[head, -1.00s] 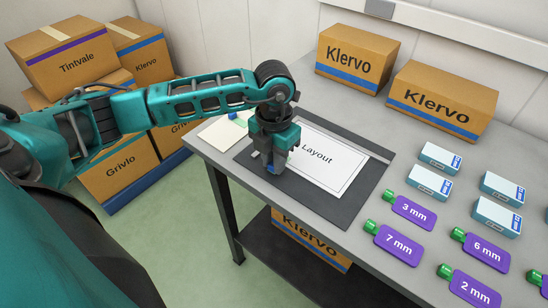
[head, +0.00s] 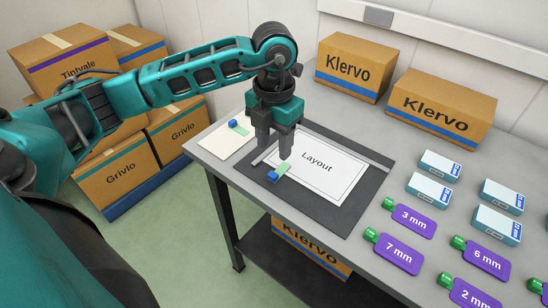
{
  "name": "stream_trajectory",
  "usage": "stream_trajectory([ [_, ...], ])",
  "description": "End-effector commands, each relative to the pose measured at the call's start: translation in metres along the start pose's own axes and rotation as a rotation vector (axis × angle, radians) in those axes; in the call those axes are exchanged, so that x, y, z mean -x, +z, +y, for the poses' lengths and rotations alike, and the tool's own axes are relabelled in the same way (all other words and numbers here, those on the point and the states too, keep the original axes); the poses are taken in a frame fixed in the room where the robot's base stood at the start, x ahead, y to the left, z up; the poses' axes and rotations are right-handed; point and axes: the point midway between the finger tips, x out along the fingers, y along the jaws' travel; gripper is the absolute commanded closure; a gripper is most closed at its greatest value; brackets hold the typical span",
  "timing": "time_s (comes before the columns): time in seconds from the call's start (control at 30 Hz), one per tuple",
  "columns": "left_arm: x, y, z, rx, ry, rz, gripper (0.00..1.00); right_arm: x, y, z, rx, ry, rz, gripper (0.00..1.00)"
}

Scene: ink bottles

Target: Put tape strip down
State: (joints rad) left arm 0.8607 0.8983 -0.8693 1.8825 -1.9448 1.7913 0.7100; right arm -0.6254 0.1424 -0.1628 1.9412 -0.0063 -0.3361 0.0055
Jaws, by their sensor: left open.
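A tape strip (head: 283,169), pale green with a blue block (head: 272,176) at its near end, lies at the left edge of the white Layout sheet (head: 327,176). The sheet is on a dark grey mat (head: 320,219). My left gripper (head: 274,153) is open and empty, pointing down above the far side of the strip, apart from it as far as I can tell. A second green strip with a blue block (head: 233,124) lies on a cream pad (head: 219,145) at the table's left corner. My right gripper is out of view.
Several purple tags with green ends (head: 398,254) and several small pale blue boxes (head: 440,166) cover the right side of the table. Two Klervo cartons (head: 352,68) stand at the back. A grey bar (head: 350,148) lies along the mat's far edge.

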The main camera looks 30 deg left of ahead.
Motion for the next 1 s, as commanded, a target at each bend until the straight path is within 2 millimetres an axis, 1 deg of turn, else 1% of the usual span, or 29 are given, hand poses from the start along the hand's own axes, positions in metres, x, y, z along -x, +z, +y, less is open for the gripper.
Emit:
stream_trajectory([
  [0.03,0.011,0.001,0.000,0.000,0.000,-0.003,0.53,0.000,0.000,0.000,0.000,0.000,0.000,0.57],
  [0.1,0.023,0.001,0.000,0.000,0.001,-0.004,0.53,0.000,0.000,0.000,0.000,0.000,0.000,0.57],
  [0.2,0.035,0.001,0.000,0.001,0.000,-0.002,0.53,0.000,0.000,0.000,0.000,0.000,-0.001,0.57],
  [0.3,0.041,0.000,0.000,0.001,0.000,0.000,0.53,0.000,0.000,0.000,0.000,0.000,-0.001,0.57],
  [0.43,0.044,0.000,0.000,0.000,0.000,0.001,0.53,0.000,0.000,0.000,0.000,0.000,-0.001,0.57],
  [0.87,0.044,0.000,0.000,0.001,0.000,0.001,0.53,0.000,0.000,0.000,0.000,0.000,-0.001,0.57],
  [0.93,0.042,0.000,-0.003,-0.006,-0.012,0.000,0.53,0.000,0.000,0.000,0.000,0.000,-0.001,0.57],
  [0.97,0.041,0.000,-0.007,-0.013,-0.027,-0.001,0.53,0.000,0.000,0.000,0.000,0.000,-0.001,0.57],
  [1.0,0.038,0.000,-0.015,-0.028,-0.060,-0.006,0.53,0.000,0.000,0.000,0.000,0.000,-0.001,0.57],
])
